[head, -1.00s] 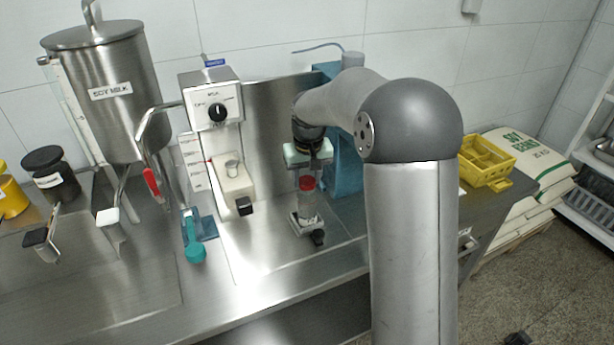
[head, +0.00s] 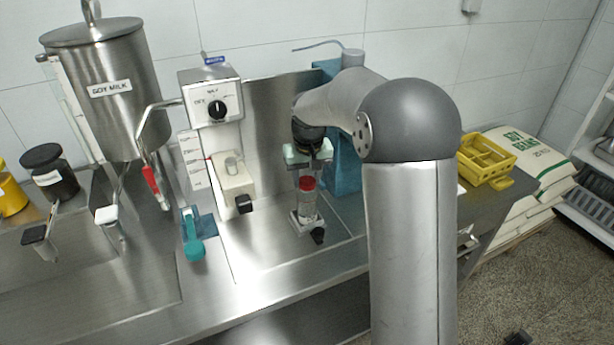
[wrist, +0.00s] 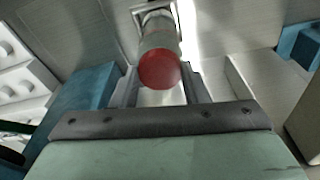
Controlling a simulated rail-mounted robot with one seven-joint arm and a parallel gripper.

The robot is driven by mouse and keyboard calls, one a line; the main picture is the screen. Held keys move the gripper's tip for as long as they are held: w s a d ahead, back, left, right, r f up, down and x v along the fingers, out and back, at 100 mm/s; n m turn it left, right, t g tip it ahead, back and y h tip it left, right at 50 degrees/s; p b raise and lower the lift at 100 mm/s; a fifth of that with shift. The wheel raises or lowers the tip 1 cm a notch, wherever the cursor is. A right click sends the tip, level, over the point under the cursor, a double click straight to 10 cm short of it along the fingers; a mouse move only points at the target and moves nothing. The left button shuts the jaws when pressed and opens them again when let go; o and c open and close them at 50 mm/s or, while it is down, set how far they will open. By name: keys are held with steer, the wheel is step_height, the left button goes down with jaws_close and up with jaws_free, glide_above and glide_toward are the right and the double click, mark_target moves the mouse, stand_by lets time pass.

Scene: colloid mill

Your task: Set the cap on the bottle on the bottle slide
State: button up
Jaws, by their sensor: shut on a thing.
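The red cap (head: 306,183) is at the mouth of the clear bottle (head: 309,206), in line with it. The bottle stands upright on the bottle slide (head: 303,228), a small metal holder with a black knob. My gripper (head: 306,174) points down from above, its fingers at the cap. In the wrist view the red cap (wrist: 160,69) sits between my two fingers, shut on it, with the bottle (wrist: 158,32) directly beyond. I cannot tell whether the cap touches the bottle rim or is fully seated.
Left of the bottle stand a white dispenser with a dial (head: 217,108) and a beige block with a black knob (head: 233,180). A blue column (head: 345,160) stands close behind on the right. The steel counter in front (head: 270,258) is clear.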

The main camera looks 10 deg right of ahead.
steer(key=shift+f, duration=0.2)
stand_by(0.5)
steer(key=o, duration=1.6)
steer(key=shift+c, duration=0.2)
steer(key=shift+r+p, duration=2.3)
steer(key=shift+r, duration=1.25)
